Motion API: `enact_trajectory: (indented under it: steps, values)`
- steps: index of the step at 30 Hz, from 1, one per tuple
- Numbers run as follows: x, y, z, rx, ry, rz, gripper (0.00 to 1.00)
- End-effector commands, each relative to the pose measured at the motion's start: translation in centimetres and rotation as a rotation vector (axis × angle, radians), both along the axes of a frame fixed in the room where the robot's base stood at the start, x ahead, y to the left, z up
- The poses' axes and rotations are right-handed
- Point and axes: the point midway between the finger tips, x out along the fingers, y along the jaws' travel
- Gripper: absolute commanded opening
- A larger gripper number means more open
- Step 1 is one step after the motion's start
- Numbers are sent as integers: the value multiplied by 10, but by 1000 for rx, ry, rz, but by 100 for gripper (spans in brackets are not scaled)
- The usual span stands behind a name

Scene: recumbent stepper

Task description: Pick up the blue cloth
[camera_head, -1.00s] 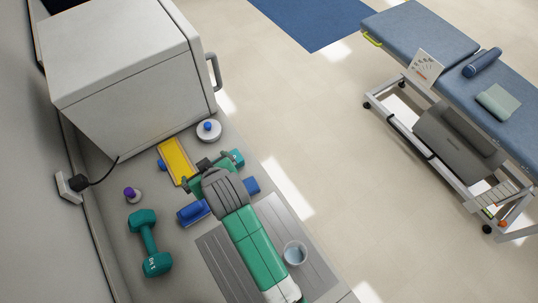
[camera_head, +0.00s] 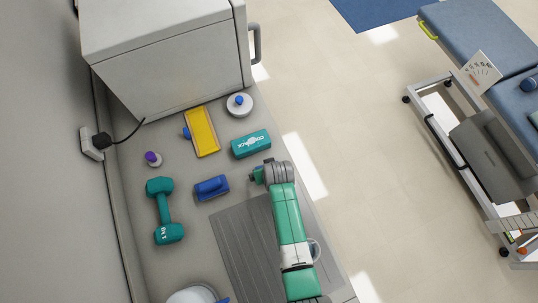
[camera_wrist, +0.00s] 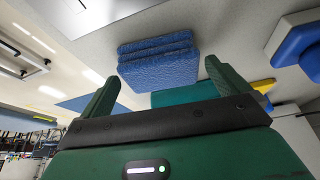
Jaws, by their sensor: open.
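The blue cloth (camera_wrist: 158,62) is a folded, textured stack on the grey counter, seen in the wrist view ahead of my gripper. My gripper (camera_wrist: 161,76) is open, with one green finger to each side of the cloth in that picture. The cloth is not between closed jaws, and I cannot tell how far the fingertips are from it. In the head view my gripper (camera_head: 253,176) is over the counter below the teal cold pack, and it and my arm hide the cloth.
Around it are a teal cold pack (camera_head: 251,144), a blue-handled block (camera_head: 211,188), a yellow tray (camera_head: 202,131), a teal dumbbell (camera_head: 164,211), a small purple-capped bottle (camera_head: 153,158) and a round white blue-topped container (camera_head: 239,105).

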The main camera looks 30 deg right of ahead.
Motion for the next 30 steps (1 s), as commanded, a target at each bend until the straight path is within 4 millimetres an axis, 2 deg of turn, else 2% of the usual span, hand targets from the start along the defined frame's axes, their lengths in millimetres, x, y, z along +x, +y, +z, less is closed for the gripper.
enact_trajectory:
  steps: [3,10,11,16,17,25,30]
  values:
    - [5,-1,-12,0,0,0,100]
    - [5,-1,-13,0,-1,0,100]
    - [5,-1,-13,0,-1,0,96]
    - [5,-1,-13,0,-1,0,63]
    - [5,-1,-13,0,-1,0,59]
    - [5,-1,-12,0,-2,0,59]
    - [6,0,2,-1,-4,0,59]
